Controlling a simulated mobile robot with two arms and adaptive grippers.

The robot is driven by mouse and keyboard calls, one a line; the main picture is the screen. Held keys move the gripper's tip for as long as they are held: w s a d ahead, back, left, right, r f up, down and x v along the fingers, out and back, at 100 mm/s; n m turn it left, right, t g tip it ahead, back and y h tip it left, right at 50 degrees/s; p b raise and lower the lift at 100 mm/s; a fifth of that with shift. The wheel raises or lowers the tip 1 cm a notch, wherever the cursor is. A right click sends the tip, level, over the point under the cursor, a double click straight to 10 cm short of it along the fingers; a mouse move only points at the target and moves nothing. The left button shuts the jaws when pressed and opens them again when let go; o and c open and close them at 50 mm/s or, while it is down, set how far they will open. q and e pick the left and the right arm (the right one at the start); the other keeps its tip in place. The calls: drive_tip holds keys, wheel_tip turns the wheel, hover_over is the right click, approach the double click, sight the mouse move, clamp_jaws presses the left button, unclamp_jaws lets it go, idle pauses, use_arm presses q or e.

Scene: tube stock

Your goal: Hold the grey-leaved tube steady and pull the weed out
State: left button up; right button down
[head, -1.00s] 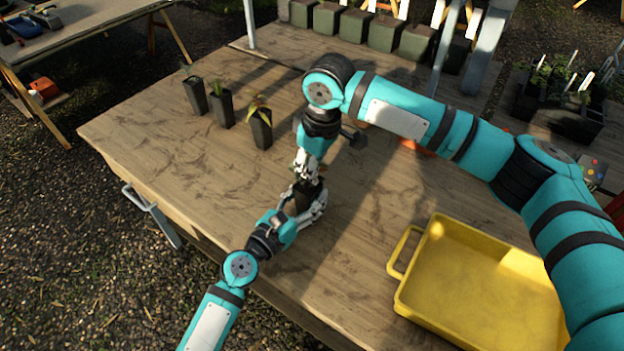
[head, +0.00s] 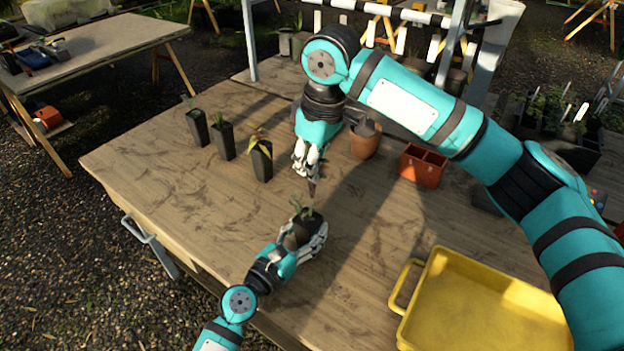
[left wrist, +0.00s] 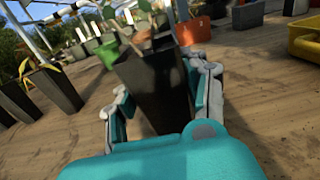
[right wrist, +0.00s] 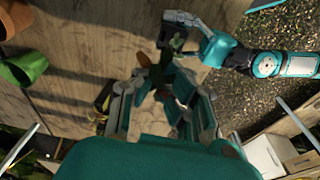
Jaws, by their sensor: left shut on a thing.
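The grey-leaved tube is a black square tube (head: 303,233) with grey-green leaves (head: 301,209) at its top. My left gripper (head: 310,241) is shut around it near the table's front. The tube also fills the middle of the left wrist view (left wrist: 157,92), tilted in that picture. My right gripper (head: 308,172) is above the tube, apart from it. A thin brown piece, seemingly the weed's root (head: 312,190), hangs below its fingertips. In the right wrist view, green leaves of the weed (right wrist: 158,78) show between the fingers; the grip itself is partly hidden.
Three black tubes with plants (head: 222,140) stand in a row at the left. A yellow tray (head: 412,330) is at the front right.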

use_arm(q)
drive_tip(key=o, duration=1.4)
drive_tip(key=shift+c, duration=0.2)
drive_tip(key=v, duration=1.2)
